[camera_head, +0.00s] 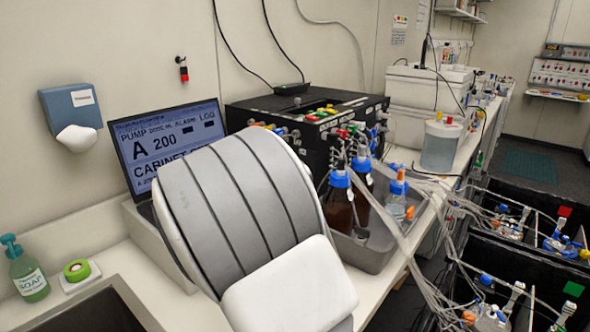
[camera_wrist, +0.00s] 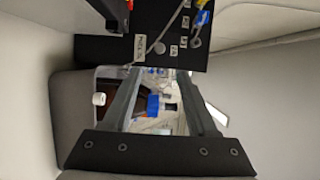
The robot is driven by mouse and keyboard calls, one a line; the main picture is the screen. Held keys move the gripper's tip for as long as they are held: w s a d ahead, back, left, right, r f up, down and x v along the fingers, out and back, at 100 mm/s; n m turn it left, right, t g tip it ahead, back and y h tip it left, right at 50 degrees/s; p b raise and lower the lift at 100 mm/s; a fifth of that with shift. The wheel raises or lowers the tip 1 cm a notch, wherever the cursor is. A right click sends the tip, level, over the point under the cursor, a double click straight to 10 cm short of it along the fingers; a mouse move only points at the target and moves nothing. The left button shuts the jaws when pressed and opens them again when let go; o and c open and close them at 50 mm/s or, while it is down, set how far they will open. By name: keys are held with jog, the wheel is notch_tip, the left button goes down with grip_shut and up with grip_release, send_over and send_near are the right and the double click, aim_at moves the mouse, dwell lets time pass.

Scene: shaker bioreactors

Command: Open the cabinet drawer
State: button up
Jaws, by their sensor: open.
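No cabinet drawer can be made out in either view. My gripper (camera_wrist: 159,76) shows in the wrist view with its two grey fingers apart. I see nothing gripped between them. Past the fingers are a blue cap (camera_wrist: 153,105) and other small bench items, too small to name surely. In the head view my large grey and white arm fills the lower middle, and my gripper cannot be seen there. The arm hides part of the bench and of a screen (camera_head: 165,140) that reads "PUMP", "A 200" and a partly covered "CABINET".
A black box (camera_head: 300,122) with tubing stands on the bench; a black panel also shows in the wrist view (camera_wrist: 120,49). Brown blue-capped bottles (camera_head: 341,205) stand in a grey tray (camera_head: 372,262). Dark bins (camera_head: 520,262) stand right. A soap bottle (camera_head: 28,272) is left.

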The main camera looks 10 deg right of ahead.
aim_at(314, 154)
jog(key=x, duration=1.3)
jog(key=shift+w+p, duration=0.15)
jog(key=shift+p, duration=0.2)
grip_shut()
dwell(0.7)
